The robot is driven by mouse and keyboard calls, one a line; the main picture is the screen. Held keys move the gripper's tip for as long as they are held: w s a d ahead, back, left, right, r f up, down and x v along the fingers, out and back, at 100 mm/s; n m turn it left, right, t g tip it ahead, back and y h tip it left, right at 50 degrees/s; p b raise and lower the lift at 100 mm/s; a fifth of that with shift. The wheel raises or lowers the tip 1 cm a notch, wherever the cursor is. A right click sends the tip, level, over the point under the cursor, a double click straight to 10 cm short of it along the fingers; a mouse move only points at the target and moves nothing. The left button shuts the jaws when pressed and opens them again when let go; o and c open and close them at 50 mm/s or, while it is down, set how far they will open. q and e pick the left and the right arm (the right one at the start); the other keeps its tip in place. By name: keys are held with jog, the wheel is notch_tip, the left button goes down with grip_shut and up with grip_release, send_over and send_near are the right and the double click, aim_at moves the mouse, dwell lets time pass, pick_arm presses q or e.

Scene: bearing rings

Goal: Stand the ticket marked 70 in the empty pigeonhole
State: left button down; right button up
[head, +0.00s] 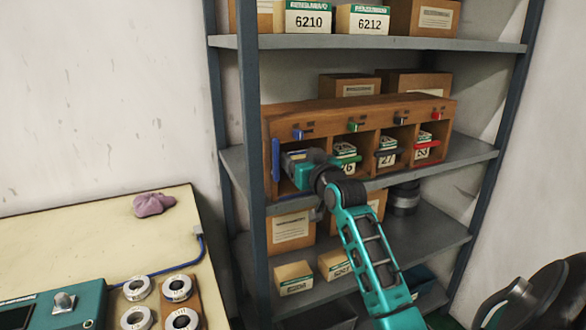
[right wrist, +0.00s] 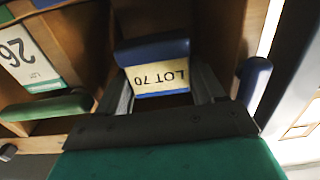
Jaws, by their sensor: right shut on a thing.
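A wooden pigeonhole rack (head: 350,110) stands on the middle shelf. My right gripper (head: 302,172) is at the mouth of its leftmost pigeonhole (head: 284,187). In the right wrist view, my right gripper (right wrist: 163,88) is shut on the ticket marked LOT 70 (right wrist: 160,77), a cream block with a blue edge strip. The ticket appears inverted in that view and lies between the two fingers, within the bay. How deep it sits, and whether it touches the floor, I cannot tell. My left gripper is not in view.
A blue bar (head: 276,160) is on the rack's left edge. Cartons (head: 292,228) stand on the shelf below; a cream table (head: 95,225) is at left.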

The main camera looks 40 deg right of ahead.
aim_at(293, 152)
jog(key=x, duration=0.4)
notch_tip(293, 152, down, 4)
jog(key=shift+r+b, duration=0.15)
jog(key=shift+b, duration=0.5)
jog(key=shift+s+r, duration=0.1)
jog(key=o, duration=0.9)
jog(key=p+v, duration=0.1)
jog(key=v, duration=1.1)
